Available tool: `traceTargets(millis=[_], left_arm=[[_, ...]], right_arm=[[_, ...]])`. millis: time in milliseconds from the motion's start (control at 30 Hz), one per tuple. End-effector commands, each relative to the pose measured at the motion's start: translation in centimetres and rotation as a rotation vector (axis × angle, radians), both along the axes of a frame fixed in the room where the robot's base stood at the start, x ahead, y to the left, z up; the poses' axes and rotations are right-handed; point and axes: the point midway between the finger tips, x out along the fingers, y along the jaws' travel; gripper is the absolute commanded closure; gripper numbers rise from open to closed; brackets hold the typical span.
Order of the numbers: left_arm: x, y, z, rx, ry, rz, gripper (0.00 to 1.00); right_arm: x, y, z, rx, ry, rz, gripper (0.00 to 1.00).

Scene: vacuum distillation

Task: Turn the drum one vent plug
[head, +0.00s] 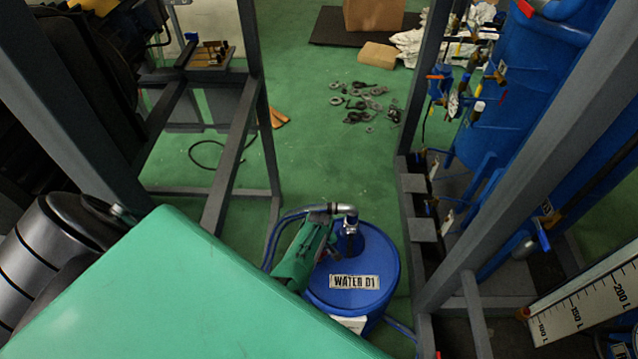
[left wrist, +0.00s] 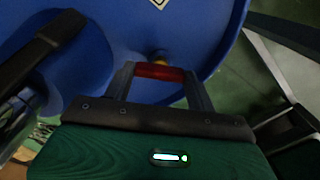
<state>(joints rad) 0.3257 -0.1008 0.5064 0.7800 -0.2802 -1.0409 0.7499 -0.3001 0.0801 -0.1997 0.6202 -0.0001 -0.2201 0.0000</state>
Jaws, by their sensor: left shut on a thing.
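A blue drum (head: 375,260) labelled "WATER D1" stands upright on the green floor in the lower middle of the head view. Its blue top (left wrist: 205,30) fills the upper part of the left wrist view. My left gripper (left wrist: 160,73) is low over the drum top, its two fingers on either side of a red vent plug (left wrist: 158,71). It is shut on the plug. A small yellowish part shows just beyond the plug. My right gripper is not in view.
A metal pipe elbow (head: 345,210) rises from the drum top, with blue hoses at its left. Grey frames stand on both sides, and a tall blue vessel (head: 520,80) is at the right. Loose rings (head: 365,95) lie on open green floor beyond.

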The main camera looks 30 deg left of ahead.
Motion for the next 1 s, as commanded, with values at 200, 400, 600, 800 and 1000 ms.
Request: traceTargets(millis=[200, 400, 600, 800, 1000], left_arm=[[0.1, 0.1, 0.1, 0.002, -0.002, 0.01, 0.67], [0.1, 0.1, 0.1, 0.002, -0.002, 0.009, 0.67], [0.1, 0.1, 0.1, 0.001, -0.002, 0.008, 0.22], [0.0, 0.0, 0.1, 0.0, -0.001, 0.008, 0.22], [0.0, 0.0, 1.1, 0.0, -0.001, 0.008, 0.22]], right_arm=[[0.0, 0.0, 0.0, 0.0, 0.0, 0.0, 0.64], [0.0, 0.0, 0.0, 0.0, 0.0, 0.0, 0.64], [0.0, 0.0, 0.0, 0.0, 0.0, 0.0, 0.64], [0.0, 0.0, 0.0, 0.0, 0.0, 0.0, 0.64], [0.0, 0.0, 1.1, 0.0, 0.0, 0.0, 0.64]])
